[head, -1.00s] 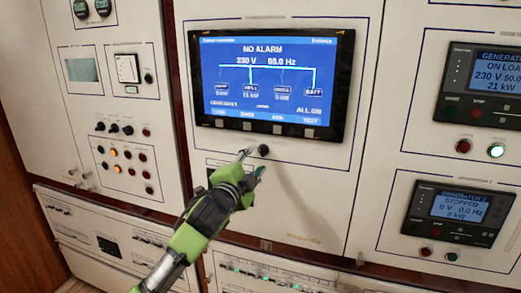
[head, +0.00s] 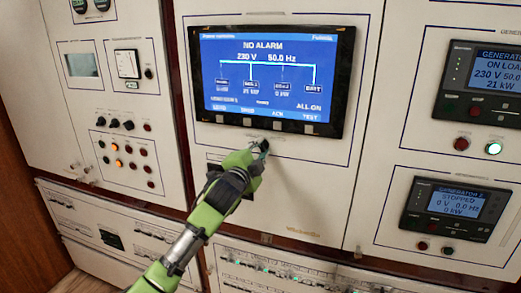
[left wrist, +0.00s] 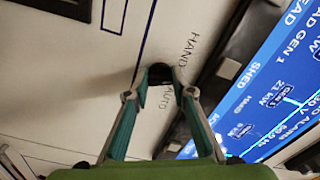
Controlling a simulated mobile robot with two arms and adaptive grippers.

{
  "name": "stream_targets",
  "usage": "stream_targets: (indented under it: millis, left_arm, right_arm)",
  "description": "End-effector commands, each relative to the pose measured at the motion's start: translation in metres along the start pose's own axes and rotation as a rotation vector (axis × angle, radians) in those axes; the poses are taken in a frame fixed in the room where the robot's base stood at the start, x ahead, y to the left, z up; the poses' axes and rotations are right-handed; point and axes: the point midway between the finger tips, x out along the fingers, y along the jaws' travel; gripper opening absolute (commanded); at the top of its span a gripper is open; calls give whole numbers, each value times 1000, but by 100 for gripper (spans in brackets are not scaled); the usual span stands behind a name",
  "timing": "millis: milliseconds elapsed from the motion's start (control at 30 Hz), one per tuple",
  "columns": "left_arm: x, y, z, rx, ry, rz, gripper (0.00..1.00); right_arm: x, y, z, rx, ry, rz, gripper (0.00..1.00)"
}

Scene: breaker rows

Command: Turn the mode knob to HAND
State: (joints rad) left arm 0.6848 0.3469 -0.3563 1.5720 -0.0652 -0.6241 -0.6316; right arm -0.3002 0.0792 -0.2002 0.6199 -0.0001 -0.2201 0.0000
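The mode knob (left wrist: 160,73) is a small black knob on the pale panel, with the words HAND and AUTO printed beside it in the left wrist view. My left gripper (left wrist: 158,78) has its two teal fingers on either side of the knob, with a small gap showing at the left finger. In the head view my left gripper (head: 260,149) reaches the panel just below the display and mostly hides the knob. I cannot tell which way the knob points. My right gripper is not in view.
A large blue display (head: 270,75) reading NO ALARM sits just above the knob. Two generator controllers (head: 485,80) (head: 445,208) are at the right. Small knobs and lamps (head: 125,150) are on the left panel. The panel right of my gripper is bare.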

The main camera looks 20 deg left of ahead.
Motion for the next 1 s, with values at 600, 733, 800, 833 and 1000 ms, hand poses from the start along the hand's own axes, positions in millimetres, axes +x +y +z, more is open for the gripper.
stream_targets:
  millis: [600,733,800,833,1000]
  left_arm:
    - [0,0,0,-230,0,1,1]
    - [0,1,0,-230,-1,1,38]
    - [0,0,0,-229,-1,1,39]
    - [0,0,0,-229,-1,1,39]
    - [0,0,0,-227,-1,1,39]
  right_arm:
    - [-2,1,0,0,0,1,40]
    - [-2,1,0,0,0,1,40]
    - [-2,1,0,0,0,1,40]
    - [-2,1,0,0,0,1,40]
    - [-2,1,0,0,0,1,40]
